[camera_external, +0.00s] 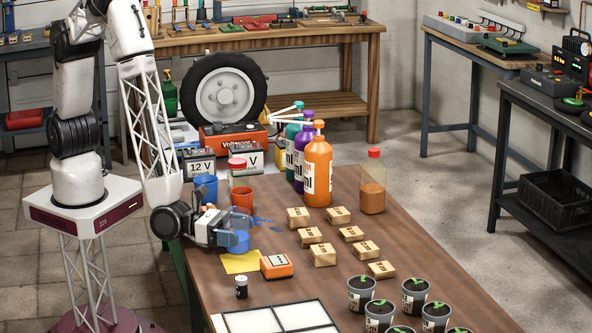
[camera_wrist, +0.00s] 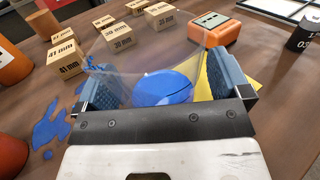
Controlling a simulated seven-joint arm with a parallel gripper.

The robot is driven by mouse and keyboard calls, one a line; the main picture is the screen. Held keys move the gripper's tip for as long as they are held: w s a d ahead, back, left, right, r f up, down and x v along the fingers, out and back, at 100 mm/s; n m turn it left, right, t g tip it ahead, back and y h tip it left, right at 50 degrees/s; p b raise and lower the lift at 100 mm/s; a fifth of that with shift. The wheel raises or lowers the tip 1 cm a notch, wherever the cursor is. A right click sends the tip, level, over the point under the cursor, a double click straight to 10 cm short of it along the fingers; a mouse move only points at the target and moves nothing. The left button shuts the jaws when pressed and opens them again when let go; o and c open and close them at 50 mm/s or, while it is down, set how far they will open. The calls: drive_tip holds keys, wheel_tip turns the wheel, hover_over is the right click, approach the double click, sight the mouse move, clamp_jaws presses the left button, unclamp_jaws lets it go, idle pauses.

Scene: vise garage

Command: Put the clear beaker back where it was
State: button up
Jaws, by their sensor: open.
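The clear beaker (camera_external: 239,241) holds blue liquid and looks roughly upright at the table's left side. My gripper (camera_external: 228,236) reaches it from the left, low over the table. In the wrist view, the beaker (camera_wrist: 150,52) lies between the two blue-padded fingers of my open gripper (camera_wrist: 160,85). I cannot tell whether the pads touch the glass. A yellow sheet (camera_external: 240,264) lies just in front of the beaker; part of it shows behind the right finger. Whether the beaker's base touches the table is hidden.
Blue splashes (camera_wrist: 50,132) lie beside the beaker. An orange meter (camera_external: 277,266) is close by at the sheet's right edge. A red cup (camera_external: 242,196) and a blue cup (camera_external: 206,187) stand behind. Several small labelled boxes (camera_external: 322,254) occupy the middle of the table.

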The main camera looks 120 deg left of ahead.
drive_tip(key=s, duration=0.4)
drive_tip(key=s+d, duration=0.1)
drive_tip(key=s, duration=0.3)
drive_tip(key=s+d, duration=0.1)
drive_tip(key=s, duration=0.2)
drive_tip(key=shift+s+d, duration=0.15)
drive_tip(key=shift+s, duration=0.25)
drive_tip(key=shift+r, duration=0.1)
idle(0.4)
